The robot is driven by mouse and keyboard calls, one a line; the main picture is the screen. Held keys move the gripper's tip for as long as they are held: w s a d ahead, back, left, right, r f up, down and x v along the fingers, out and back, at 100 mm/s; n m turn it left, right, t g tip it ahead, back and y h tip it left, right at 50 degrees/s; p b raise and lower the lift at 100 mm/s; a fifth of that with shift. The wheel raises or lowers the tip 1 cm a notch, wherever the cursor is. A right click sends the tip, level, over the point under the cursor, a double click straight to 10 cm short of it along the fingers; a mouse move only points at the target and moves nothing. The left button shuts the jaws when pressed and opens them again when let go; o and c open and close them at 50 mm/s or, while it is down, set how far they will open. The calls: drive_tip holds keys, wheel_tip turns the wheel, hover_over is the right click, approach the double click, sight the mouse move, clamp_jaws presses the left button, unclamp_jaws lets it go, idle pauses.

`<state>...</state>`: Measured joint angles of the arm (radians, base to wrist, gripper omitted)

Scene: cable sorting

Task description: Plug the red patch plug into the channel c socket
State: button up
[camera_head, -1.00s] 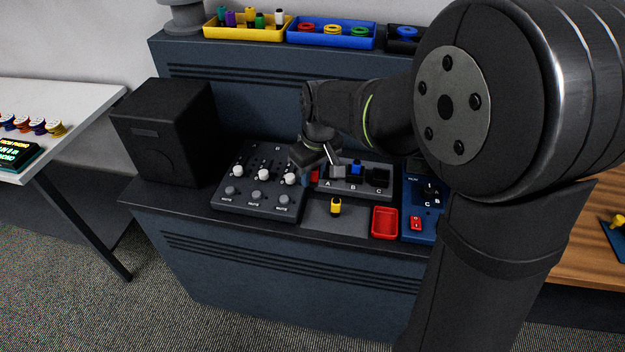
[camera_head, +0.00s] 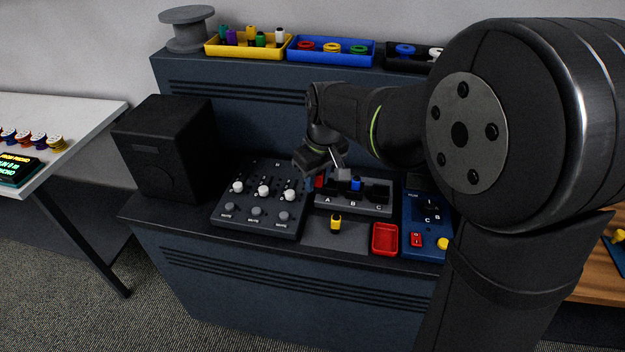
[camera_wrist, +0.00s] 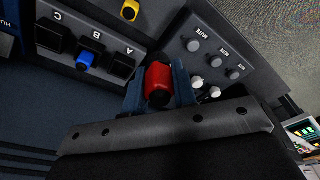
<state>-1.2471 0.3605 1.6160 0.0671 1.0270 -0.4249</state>
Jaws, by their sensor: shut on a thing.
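My gripper (camera_head: 319,184) is shut on the red patch plug (camera_head: 320,180), above the left end of the socket box (camera_head: 345,209). In the wrist view the red plug (camera_wrist: 159,80) sits between the two blue fingers of my gripper (camera_wrist: 158,90), beside socket A. The channel C socket (camera_head: 377,195) is the right one on the box and looks empty; it also shows in the wrist view (camera_wrist: 52,36). A blue plug (camera_head: 355,184) is in socket B and shows in the wrist view (camera_wrist: 86,60). Socket A (camera_wrist: 122,66) looks empty. The red plug's lower end is hidden.
A yellow plug (camera_head: 336,223) stands on the grey mat (camera_head: 315,236) in front of the box. A red tray (camera_head: 384,239) and a blue panel (camera_head: 414,245) lie to the right. A mixer with white knobs (camera_head: 257,222) is at the left, close to my gripper.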

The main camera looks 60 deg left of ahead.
drive_tip(key=shift+w+d+f+m+t, duration=0.15)
drive_tip(key=shift+w+d+f+m, duration=0.5)
drive_tip(key=shift+w, duration=2.6)
drive_tip(key=shift+w+d+f+m+t, duration=0.1)
drive_tip(key=shift+w+f+m, duration=1.05)
drive_tip(key=shift+w, duration=2.15)
drive_tip(key=shift+w+d+f+m+t, duration=0.15)
drive_tip(key=shift+w+d+f+m, duration=0.2)
drive_tip(key=shift+w+f, duration=2)
drive_tip(key=shift+w+r, duration=0.8)
drive_tip(key=shift+w, duration=0.1)
drive_tip(key=shift+d+f, duration=0.1)
drive_tip(key=shift+f, duration=0.5)
drive_tip(key=shift+f, duration=0.9)
drive_tip(key=o, duration=1.1)
drive_tip(key=shift+s+f, duration=0.15)
drive_tip(key=shift+c, duration=0.2)
